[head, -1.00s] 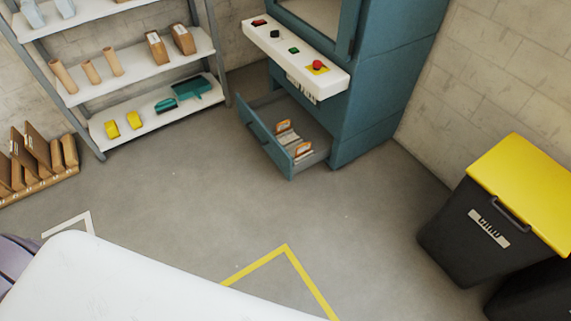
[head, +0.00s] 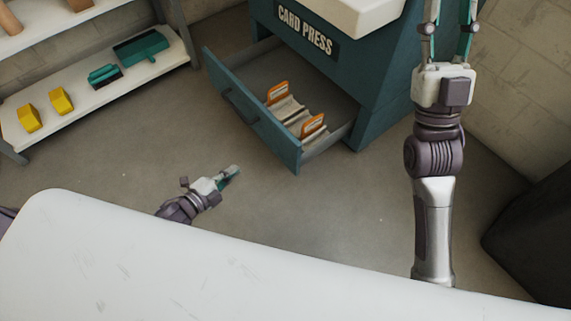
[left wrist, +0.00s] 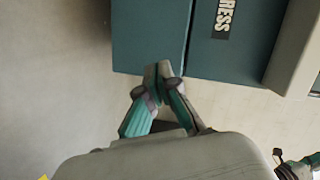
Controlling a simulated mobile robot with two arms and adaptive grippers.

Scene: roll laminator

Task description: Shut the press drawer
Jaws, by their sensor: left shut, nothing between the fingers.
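The drawer (head: 245,110) of the teal card press (head: 375,95) stands pulled out, its front facing lower left. A dark handle (head: 240,105) runs along that front. Inside lie grey stacks with orange-edged cards (head: 312,125). My left gripper (head: 234,170) is shut and empty, low in front of the drawer, with floor showing between them in the head view. In the left wrist view its closed tips (left wrist: 164,70) overlap the lower edge of teal panels; contact cannot be told. My right gripper (head: 449,18) is raised right of the press, fingers apart, tips cut off by the picture's top.
A white surface (head: 200,260) fills the near foreground. A dark bin (head: 540,235) is at the right. The floor before the drawer is otherwise clear.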

